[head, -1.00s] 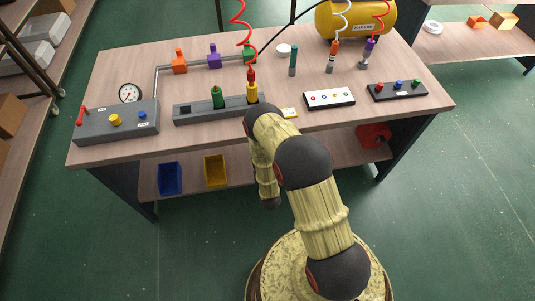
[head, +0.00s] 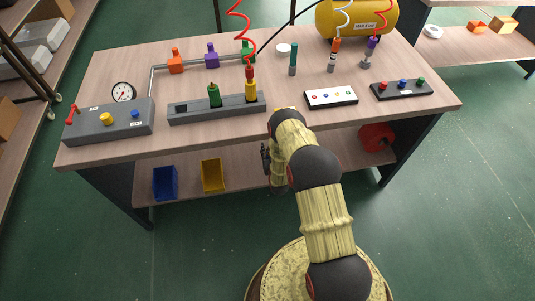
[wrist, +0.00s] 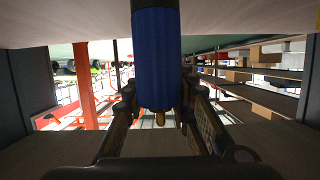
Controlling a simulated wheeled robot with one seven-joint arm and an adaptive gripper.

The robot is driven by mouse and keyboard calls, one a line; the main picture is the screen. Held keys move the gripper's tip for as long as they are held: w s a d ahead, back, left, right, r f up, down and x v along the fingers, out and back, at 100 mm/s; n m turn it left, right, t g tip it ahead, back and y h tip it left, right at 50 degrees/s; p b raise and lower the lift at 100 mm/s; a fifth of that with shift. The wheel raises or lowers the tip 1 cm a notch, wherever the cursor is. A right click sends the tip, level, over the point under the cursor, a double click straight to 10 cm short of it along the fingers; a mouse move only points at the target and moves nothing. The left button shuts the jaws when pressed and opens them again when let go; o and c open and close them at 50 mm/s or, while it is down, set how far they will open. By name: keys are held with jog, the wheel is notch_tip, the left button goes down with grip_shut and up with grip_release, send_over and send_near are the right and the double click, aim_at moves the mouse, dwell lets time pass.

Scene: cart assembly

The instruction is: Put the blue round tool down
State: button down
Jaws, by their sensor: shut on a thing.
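The blue round tool (wrist: 156,60) is a thick blue cylinder with a small yellow tip at its lower end in the wrist view. My gripper (wrist: 159,98) is shut on it, with a finger on each side. The tool's other end is cut off by the top of the picture. I cannot make out the blue tool in the head view.
A blue bin (head: 165,183) and a yellow bin (head: 213,175) stand on the lower shelf, left of my gripper. A red round thing (head: 376,138) is at its right. The bench top holds a grey block (head: 190,111) with green and yellow parts and a white button panel (head: 331,97).

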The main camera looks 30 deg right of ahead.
jog(key=shift+w+f+b, duration=0.1)
jog(key=shift+f+b, duration=0.4)
jog(key=shift+f, duration=1.05)
jog(key=shift+f, duration=0.15)
jog(key=c, duration=1.5)
grip_release()
jog(key=shift+o, duration=0.2)
jog(key=shift+s, duration=0.35)
jog(key=p+v, duration=0.4)
jog(key=v, duration=0.7)
jog(key=shift+s+r, duration=0.2)
